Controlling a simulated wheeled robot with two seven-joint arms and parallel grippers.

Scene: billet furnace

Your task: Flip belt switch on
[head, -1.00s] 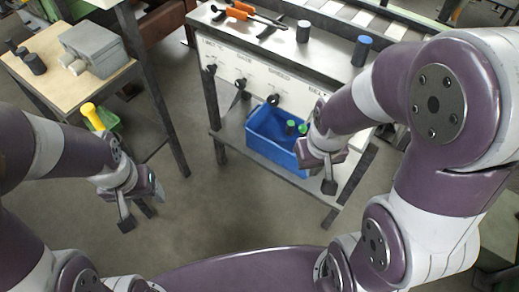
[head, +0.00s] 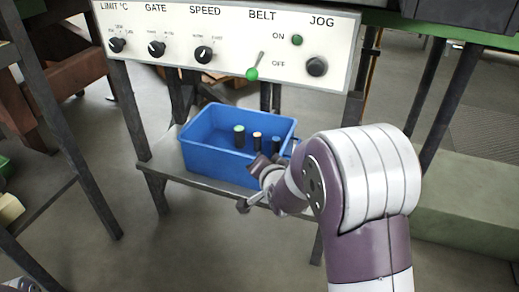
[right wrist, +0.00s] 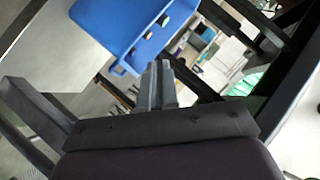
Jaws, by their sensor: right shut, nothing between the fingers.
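The belt switch (head: 254,68) is a thin lever with a green knob under the BELT label on the white control panel (head: 225,73). Its knob hangs low, on the OFF side, with the ON label above. My right gripper (head: 246,204) is below the panel, in front of the blue bin, well apart from the switch. The right wrist view shows its fingers (right wrist: 158,86) shut with nothing between them. The switch is not seen in that view. My left gripper is out of view.
The panel also carries three black knobs, a dark green lamp (head: 297,40) and a black JOG button (head: 317,66). A blue bin (head: 215,160) with several short cylinders sits on the shelf (head: 165,158) below. The space in front of the panel face is clear.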

